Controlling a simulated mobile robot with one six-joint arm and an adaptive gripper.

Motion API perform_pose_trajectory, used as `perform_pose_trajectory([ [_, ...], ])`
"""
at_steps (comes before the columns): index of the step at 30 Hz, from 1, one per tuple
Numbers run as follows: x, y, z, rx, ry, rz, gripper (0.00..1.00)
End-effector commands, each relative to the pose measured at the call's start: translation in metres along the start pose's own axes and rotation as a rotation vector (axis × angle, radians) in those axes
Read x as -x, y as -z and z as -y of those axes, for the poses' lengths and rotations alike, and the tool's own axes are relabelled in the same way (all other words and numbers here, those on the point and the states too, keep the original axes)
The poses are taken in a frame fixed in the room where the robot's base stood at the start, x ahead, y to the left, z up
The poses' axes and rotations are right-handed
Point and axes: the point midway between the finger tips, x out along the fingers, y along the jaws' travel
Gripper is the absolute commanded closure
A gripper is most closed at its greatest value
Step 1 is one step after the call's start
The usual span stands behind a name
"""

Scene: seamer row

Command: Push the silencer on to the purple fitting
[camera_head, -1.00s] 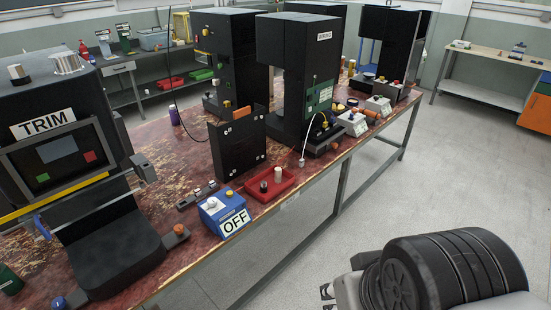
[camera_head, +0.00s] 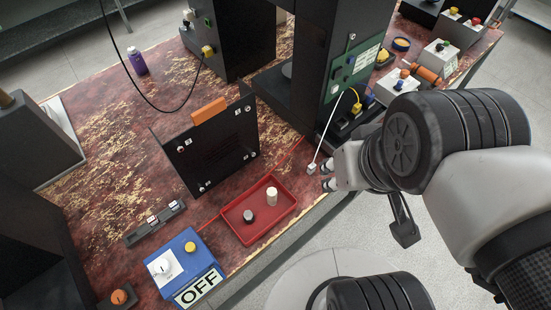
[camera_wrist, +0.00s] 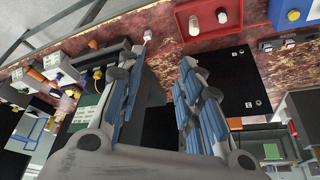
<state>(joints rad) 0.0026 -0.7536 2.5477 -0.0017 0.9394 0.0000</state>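A red tray (camera_head: 233,229) lies near the front edge of the bench. My gripper (camera_head: 328,176) is right of the tray, above the bench's front edge. In the wrist view its fingers (camera_wrist: 158,62) are apart with nothing between them. I cannot make out a purple fitting for certain; small parts on a dark rail (camera_head: 154,223) are too small to tell.
A blue box (camera_head: 186,266) marked OFF stands left of the tray. A black panel (camera_head: 212,145) with an orange handle stands behind it. A white cable end (camera_head: 311,168) lies near my gripper. A purple bottle (camera_head: 138,62) stands further back. Machines rise behind; open bench lies left of the panel.

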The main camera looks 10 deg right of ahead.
Motion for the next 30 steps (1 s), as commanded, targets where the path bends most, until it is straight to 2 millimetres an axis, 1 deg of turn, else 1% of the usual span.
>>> perform_pose_trajectory([
  [10,0.0,0.0,0.0,0.0,0.0,0.0,0.66],
  [14,0.001,0.004,0.001,-0.007,0.002,0.008,0.57],
  [17,0.001,0.019,0.004,-0.029,0.007,0.031,0.51],
  [20,-0.003,0.044,0.011,-0.073,0.012,0.067,0.51],
  [22,-0.01,0.064,0.017,-0.112,0.015,0.098,0.51],
  [24,-0.021,0.083,0.025,-0.154,0.015,0.129,0.51],
  [26,-0.033,0.096,0.033,-0.19,0.013,0.153,0.51],
  [27,-0.042,0.103,0.038,-0.214,0.011,0.171,0.51],
  [29,-0.056,0.113,0.046,-0.25,0.006,0.196,0.51],
  [30,-0.067,0.117,0.051,-0.273,0.002,0.212,0.51],
])
